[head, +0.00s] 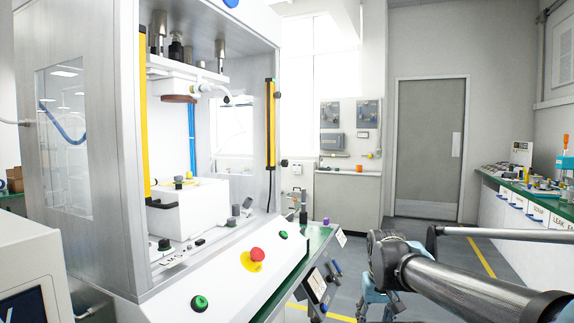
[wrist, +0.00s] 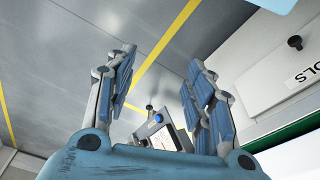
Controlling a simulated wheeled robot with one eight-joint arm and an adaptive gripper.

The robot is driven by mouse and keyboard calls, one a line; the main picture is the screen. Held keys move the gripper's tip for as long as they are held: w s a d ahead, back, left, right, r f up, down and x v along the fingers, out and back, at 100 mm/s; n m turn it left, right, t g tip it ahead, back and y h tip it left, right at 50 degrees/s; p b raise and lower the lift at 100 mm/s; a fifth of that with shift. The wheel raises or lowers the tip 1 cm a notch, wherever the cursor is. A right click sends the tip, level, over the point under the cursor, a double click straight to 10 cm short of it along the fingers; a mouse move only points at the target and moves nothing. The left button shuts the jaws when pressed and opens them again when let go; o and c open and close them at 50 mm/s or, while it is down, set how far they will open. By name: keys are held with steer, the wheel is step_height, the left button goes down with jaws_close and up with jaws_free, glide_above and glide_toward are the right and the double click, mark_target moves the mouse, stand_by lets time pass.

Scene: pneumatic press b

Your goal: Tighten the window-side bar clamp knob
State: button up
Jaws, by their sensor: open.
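The press (head: 125,130) stands at the left of the head view. A white block (head: 203,205) sits inside it, with a dark knob (head: 178,181) on top. Small dark knobs stand beside the block, one at the near left (head: 164,244) and one at the right (head: 235,210). I cannot tell which knob is the window-side bar clamp's. My gripper (wrist: 160,65) is open and empty in the wrist view, its blue-padded fingers apart. It points at the floor, outside the press and to its right. No clamp knob is recognizable in the wrist view.
A red emergency stop (head: 257,254) and green buttons (head: 199,303) sit on the press's sloped front. Yellow light bars (head: 271,125) flank the opening. A long counter (head: 510,200) lines the right wall. The floor between is mostly clear.

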steer(key=shift+o, duration=0.2)
steer(key=w+a+r+n+y, duration=0.3)
steer(key=w+a+r+y, duration=0.2)
steer(key=w+a+r, duration=0.5)
steer(key=n+t+y, duration=0.4)
steer(key=n+y, duration=0.4)
steer(key=y, duration=0.4)
glide_toward(287, 164)
steer(key=x, duration=1)
steer(key=shift+w+a+f, duration=0.1)
steer(key=shift+w+a, duration=0.05)
steer(key=shift+w, duration=0.1)
